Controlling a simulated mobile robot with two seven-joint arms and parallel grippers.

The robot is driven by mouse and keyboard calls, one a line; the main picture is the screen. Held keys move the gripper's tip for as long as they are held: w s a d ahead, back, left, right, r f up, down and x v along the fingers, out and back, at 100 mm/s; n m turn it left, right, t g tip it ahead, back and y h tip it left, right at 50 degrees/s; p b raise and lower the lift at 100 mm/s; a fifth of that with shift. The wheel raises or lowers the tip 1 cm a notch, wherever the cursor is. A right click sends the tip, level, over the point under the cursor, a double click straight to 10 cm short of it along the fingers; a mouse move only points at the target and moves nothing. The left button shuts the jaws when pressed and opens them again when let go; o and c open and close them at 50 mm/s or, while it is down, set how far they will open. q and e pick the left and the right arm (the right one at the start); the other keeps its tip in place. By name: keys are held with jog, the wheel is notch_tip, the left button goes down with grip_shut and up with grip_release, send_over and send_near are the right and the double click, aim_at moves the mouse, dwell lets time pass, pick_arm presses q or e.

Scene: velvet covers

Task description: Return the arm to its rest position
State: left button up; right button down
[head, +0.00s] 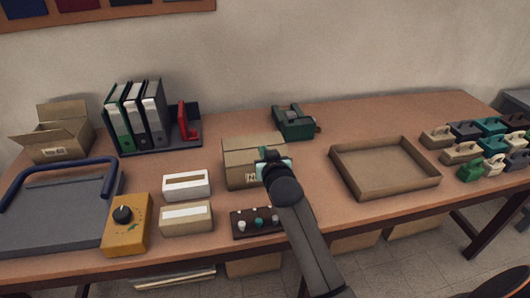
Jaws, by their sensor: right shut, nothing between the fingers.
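My right arm reaches up from the bottom of the head view to the middle of the table. My right gripper (267,163) is at the front of a closed cardboard box (240,152) and hides part of it. The gripper is shut with nothing held, and I cannot tell whether it touches the box. My left gripper does not show.
The brown table (340,120) holds an open tray (385,188), several tape dispensers (465,152), a green device (293,122), binders (135,115), an open carton (60,137), a yellow box with a knob (127,225), two small boxes (186,184) and a button panel (255,222).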

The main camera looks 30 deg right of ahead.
jog(key=shift+s+a+r, duration=0.15)
jog(key=shift+s, duration=0.35)
jog(key=s+a+f+n+g+y, duration=0.1)
jog(key=s+a+f+n+g, duration=0.25)
jog(key=s, duration=0.85)
jog(key=s+a+f+g+y, duration=0.2)
jog(key=s+f+g, duration=0.2)
jog(key=s+f, duration=0.5)
jog(key=s+a+f+n+g+y, duration=0.1)
jog(key=s+a+f+n+g, duration=0.15)
jog(key=s, duration=1.15)
jog(key=w+a+f+t+y, duration=0.1)
jog(key=w+a+f+t, duration=0.1)
jog(key=f, duration=0.3)
jog(key=w+a+f+m+t+y, duration=0.1)
jog(key=w+a+f+t, duration=0.1)
jog(key=f, duration=0.3)
jog(key=shift+w+f+t, duration=0.25)
jog(key=shift+f+t, duration=0.05)
jog(key=shift+t, duration=0.1)
jog(key=shift+d, duration=0.1)
